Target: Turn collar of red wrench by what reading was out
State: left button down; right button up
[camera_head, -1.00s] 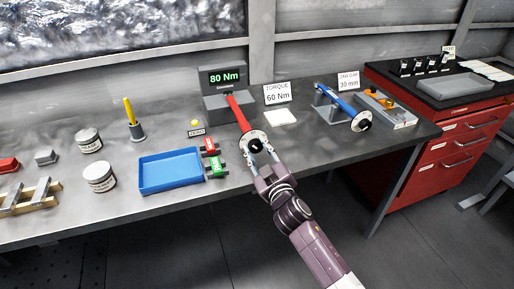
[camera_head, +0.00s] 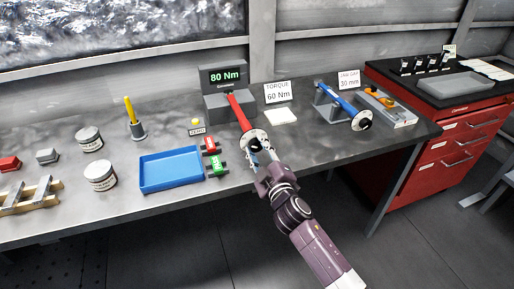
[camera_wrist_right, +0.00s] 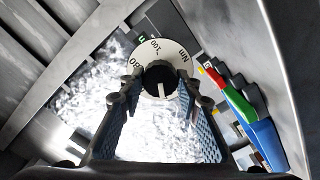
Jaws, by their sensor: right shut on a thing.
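The red wrench (camera_head: 238,112) sits in the grey tester (camera_head: 224,93), whose display (camera_head: 224,77) reads 80 Nm. A sign (camera_head: 277,92) behind it reads TORQUE 60 Nm. The wrench's near end carries a white scale dial and a dark collar, and the dial (camera_wrist_right: 166,57) shows 100 and Nm in the right wrist view. My right gripper (camera_head: 258,158) is at this end. In the right wrist view its fingers (camera_wrist_right: 160,95) are shut on the dark collar (camera_wrist_right: 159,80), one on each side. My left gripper is not in view.
A blue tray (camera_head: 170,170) and red and green blocks (camera_head: 214,157) lie left of the wrench. A blue wrench (camera_head: 343,105) rests in a stand to the right. Jars (camera_head: 100,176) stand further left. The bench between the two wrenches is mostly clear.

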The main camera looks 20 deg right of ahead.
jog(key=o, duration=1.2)
jog(key=shift+c, duration=0.2)
jog(key=s, duration=1.2)
jog(key=shift+d, duration=0.15)
